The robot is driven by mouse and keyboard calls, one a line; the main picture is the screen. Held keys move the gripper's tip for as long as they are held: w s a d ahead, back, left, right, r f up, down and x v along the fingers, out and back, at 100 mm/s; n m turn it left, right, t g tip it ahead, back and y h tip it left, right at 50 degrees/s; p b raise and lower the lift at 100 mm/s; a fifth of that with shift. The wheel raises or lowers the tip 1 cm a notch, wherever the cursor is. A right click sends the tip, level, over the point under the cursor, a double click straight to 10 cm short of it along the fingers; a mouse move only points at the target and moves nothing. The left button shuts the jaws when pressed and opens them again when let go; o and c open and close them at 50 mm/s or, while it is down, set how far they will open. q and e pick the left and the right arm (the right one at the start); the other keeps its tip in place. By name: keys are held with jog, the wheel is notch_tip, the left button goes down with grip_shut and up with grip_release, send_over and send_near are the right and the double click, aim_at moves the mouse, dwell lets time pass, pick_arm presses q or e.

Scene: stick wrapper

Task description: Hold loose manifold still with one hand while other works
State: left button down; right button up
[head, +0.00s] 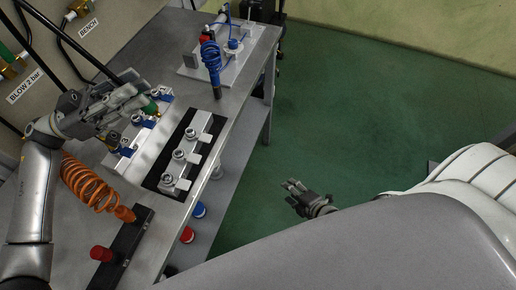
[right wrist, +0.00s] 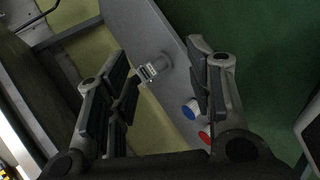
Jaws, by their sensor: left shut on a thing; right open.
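A pale manifold (head: 186,155) with several round ports lies on a black mat (head: 153,181) on the bench. A second silver block (head: 150,143) with blue-handled valves (head: 125,152) is to its left. I cannot tell from the picture which is loose. My left gripper (head: 143,98) is above the second block's far end, shut on a green-and-brass fitting (head: 152,108); its fingers partly hide it. My right gripper (head: 292,187) is open and empty, off the bench's right side, apart from both blocks. In the right wrist view its fingers (right wrist: 165,88) are spread.
Red and blue caps (head: 187,235) sit below the bench edge. Green floor (head: 350,110) is clear.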

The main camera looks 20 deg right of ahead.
pick_arm(q)
jog(key=shift+w, duration=0.1)
pick_arm(e)
jog(key=w+a+r+n+t+y, duration=0.2)
jog(key=w+r+n, duration=0.1)
jog(key=r+n, duration=0.3)
jog(key=w+a+r+n+t+y, duration=0.1)
jog(key=w+a+r+n+y, duration=0.15)
jog(key=r+n, duration=0.45)
jog(key=n+g+y, duration=0.2)
jog(key=n+y, duration=0.5)
jog(key=n, duration=0.6)
send_near(211, 139)
jog(key=v, duration=0.3)
jog(key=shift+n, duration=0.4)
jog(key=x, duration=1.2)
jog(key=shift+w+a, duration=0.15)
jog(key=shift+w, duration=0.05)
grip_shut()
